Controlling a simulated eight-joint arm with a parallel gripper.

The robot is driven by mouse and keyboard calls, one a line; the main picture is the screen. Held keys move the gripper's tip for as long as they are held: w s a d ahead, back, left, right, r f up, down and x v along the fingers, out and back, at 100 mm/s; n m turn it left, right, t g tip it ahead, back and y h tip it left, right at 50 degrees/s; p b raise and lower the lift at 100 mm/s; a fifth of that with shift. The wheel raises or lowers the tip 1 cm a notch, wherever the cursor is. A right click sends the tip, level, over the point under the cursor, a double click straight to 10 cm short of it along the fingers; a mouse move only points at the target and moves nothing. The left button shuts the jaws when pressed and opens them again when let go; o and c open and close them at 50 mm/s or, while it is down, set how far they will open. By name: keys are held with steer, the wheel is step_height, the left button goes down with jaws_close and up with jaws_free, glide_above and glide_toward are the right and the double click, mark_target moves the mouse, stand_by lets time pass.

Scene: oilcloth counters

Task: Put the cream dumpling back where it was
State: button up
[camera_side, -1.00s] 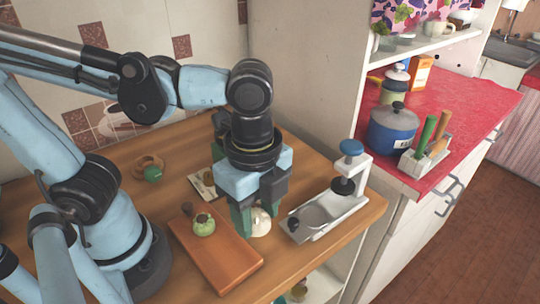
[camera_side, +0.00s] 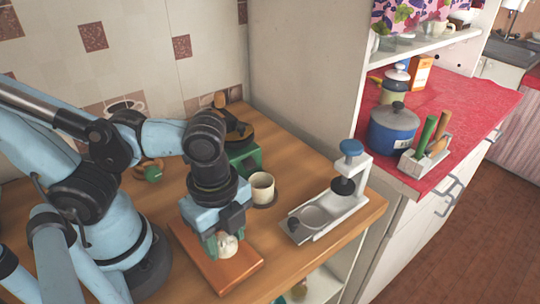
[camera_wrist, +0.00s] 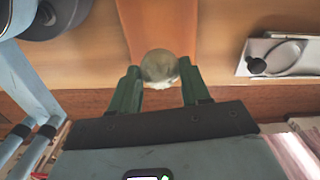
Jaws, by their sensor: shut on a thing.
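The cream dumpling (camera_side: 228,245) is a small pale round lump held between the green fingers of my gripper (camera_side: 222,241). It also shows between the fingertips (camera_wrist: 160,72) in the wrist view, where the dumpling (camera_wrist: 160,65) looks greyish. My gripper is shut on it, over the orange-brown board (camera_side: 236,278). I cannot tell whether the dumpling touches the board. The wrist view shows the board (camera_wrist: 150,25) as a strip beyond the dumpling. The green dumpling is hidden from the side camera by my gripper.
A white press (camera_side: 325,215) with a blue knob stands at the right of the wooden counter. A cream cup (camera_side: 262,186) stands on a dark coaster behind. A dark pan (camera_side: 236,133) and green block (camera_side: 243,160) are at the back. A ring-shaped thing with a green ball (camera_side: 152,172) is further left.

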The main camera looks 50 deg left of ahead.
mark_target(223, 242)
steer(key=shift+f, duration=1.9)
steer(key=shift+f, duration=0.1)
steer(key=o, duration=0.6)
steer(key=shift+r, duration=6.05)
steer(key=w+a+n+t, duration=0.2)
steer(key=w+a+n, duration=0.1)
steer(key=w+n, duration=0.1)
steer(key=w+a+n+t, duration=0.2)
steer(key=w+a+n, duration=0.2)
steer(key=w+n, duration=0.1)
steer(key=w+a+f+n+t, duration=0.1)
steer(key=w+a+n+t, duration=0.2)
steer(key=n, duration=0.4)
steer(key=shift+w+a, duration=0.55)
steer(key=shift+w, duration=0.3)
